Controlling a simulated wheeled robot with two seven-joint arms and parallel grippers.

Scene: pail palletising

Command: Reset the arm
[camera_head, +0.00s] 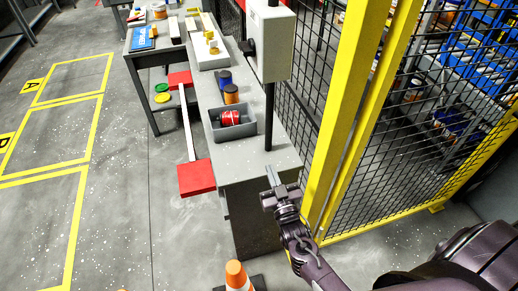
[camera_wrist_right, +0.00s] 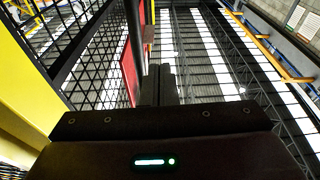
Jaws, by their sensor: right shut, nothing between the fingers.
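My right gripper (camera_head: 271,177) is shut and empty in the head view. It is raised in front of the near end of the grey bench, close to the yellow fence post. In the right wrist view its fingers (camera_wrist_right: 159,85) are together and point up toward the ceiling, with nothing between them. My left gripper is not in the head view.
The grey bench (camera_head: 258,164) carries a grey bin (camera_head: 232,130) with a red object and a black post with a box (camera_head: 272,40). A yellow-framed mesh fence (camera_head: 335,120) stands close on the right. An orange cone (camera_head: 237,275) is at the bottom. Open floor with yellow markings lies left.

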